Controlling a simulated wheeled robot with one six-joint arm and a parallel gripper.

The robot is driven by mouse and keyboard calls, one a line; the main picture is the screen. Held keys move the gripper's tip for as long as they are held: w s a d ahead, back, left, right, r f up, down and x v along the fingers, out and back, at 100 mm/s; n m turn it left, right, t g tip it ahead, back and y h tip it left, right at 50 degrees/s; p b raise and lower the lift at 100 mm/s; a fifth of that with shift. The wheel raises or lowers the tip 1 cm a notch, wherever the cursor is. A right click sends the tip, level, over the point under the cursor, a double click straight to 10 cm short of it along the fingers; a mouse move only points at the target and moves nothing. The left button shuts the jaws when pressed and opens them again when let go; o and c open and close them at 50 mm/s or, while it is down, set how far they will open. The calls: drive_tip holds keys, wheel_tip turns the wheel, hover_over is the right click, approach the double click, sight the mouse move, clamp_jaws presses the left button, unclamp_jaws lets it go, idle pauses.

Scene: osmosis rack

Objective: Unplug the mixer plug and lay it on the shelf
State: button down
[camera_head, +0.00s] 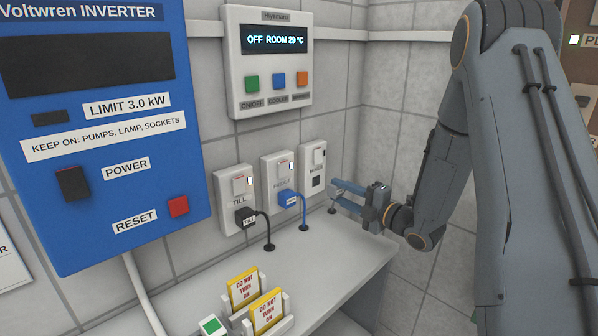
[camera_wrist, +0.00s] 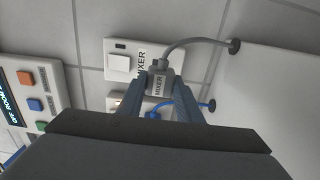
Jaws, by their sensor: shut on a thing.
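The mixer plug (camera_wrist: 159,83) is a small grey block labelled MIXER, held between my fingertips in the wrist view. Its grey cord runs to a grommet near the shelf's back. My gripper (camera_head: 338,191) is shut on it, to the right of the mixer socket (camera_head: 313,168) in the head view. That socket's lower face shows dark and uncovered there, and the plug looks out of it, a little in front of the wall. The plug itself is hard to make out in the head view. The white shelf (camera_head: 345,262) lies below my gripper.
The till plug (camera_head: 245,218) and the blue plug (camera_head: 287,198) sit in the two neighbouring sockets. Yellow "do not turn on" tags (camera_head: 243,288) stand at the shelf's front left. The shelf's right part is clear. A blue inverter (camera_head: 95,130) hangs on the left.

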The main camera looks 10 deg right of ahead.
sight(328, 192)
drive_tip(key=w+a+m+h, duration=0.1)
drive_tip(key=a+m+t+h, duration=0.1)
drive_tip(key=shift+w+a+f+t+h, duration=0.2)
drive_tip(key=shift+w+f+t+h, duration=0.1)
drive_tip(key=shift+w+f+h, duration=0.1)
drive_tip(key=shift+a+f+m+t+h, duration=0.2)
drive_tip(key=shift+m+t+h, duration=0.1)
drive_tip(key=shift+m+h, duration=0.3)
drive_tip(key=h, duration=0.1)
drive_tip(key=f+m+h, duration=0.1)
drive_tip(key=h, duration=0.1)
drive_tip(key=shift+s+a+f+m+t, duration=0.1)
drive_tip(key=shift+a+m+t, duration=0.05)
drive_tip(key=shift+m+t, duration=0.15)
drive_tip(key=shift+s+d+f+m+h, duration=0.1)
drive_tip(key=shift+s+f+m+h, duration=0.35)
drive_tip(key=shift+h, duration=0.3)
drive_tip(key=shift+s+d+f+m+h, duration=0.1)
drive_tip(key=shift+s+f+m+h, duration=0.2)
drive_tip(key=shift+m+h, duration=0.35)
drive_tip(key=m, duration=0.4)
drive_tip(key=shift+d+f+h, duration=0.1)
drive_tip(key=shift+h, duration=0.2)
drive_tip(key=m, duration=0.4)
drive_tip(key=shift+m, duration=0.3)
drive_tip(key=m, duration=0.4)
drive_tip(key=shift+m, duration=0.3)
drive_tip(key=m, duration=0.4)
